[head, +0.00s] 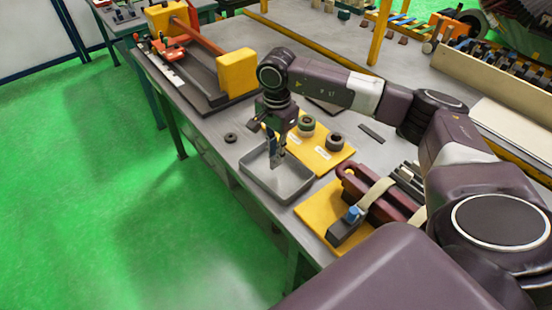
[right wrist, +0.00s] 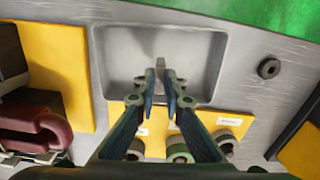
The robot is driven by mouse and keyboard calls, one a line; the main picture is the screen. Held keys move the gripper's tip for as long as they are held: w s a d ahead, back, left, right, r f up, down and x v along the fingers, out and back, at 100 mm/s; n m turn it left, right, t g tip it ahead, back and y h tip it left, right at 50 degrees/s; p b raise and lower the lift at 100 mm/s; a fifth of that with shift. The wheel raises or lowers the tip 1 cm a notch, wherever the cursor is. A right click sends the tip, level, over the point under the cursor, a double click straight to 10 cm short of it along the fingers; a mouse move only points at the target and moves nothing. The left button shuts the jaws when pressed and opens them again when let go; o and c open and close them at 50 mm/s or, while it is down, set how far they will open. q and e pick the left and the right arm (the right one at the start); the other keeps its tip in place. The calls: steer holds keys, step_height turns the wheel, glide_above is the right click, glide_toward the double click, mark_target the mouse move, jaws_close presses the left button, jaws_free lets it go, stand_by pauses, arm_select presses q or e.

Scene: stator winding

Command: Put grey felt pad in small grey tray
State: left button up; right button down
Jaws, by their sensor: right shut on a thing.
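The small grey tray (head: 289,190) sits near the table's front edge in the head view; it also fills the upper middle of the right wrist view (right wrist: 205,55). My right gripper (head: 274,155) points down over the tray's far part. In the right wrist view its fingertips (right wrist: 162,82) are close together over the tray. They are shut on a small, thin grey piece, seemingly the grey felt pad (right wrist: 160,63), seen mostly edge-on between the tips. The fingers partly hide it. I cannot tell its exact height above the tray floor. My left gripper is not in view.
A yellow board (head: 325,158) with dark round parts (head: 335,141) stands behind the tray. A dark ring (head: 230,137) lies left of it. A yellow plate with a maroon clamp (head: 370,195) is to the right. A long fixture with yellow blocks (head: 237,73) stands farther back.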

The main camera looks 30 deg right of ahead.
mark_target(276, 167)
step_height(276, 167, down, 4)
steer(key=shift+r+p, duration=0.25)
steer(key=shift+p, duration=0.05)
steer(key=shift+f, duration=0.1)
steer(key=c, duration=2)
jaws_free()
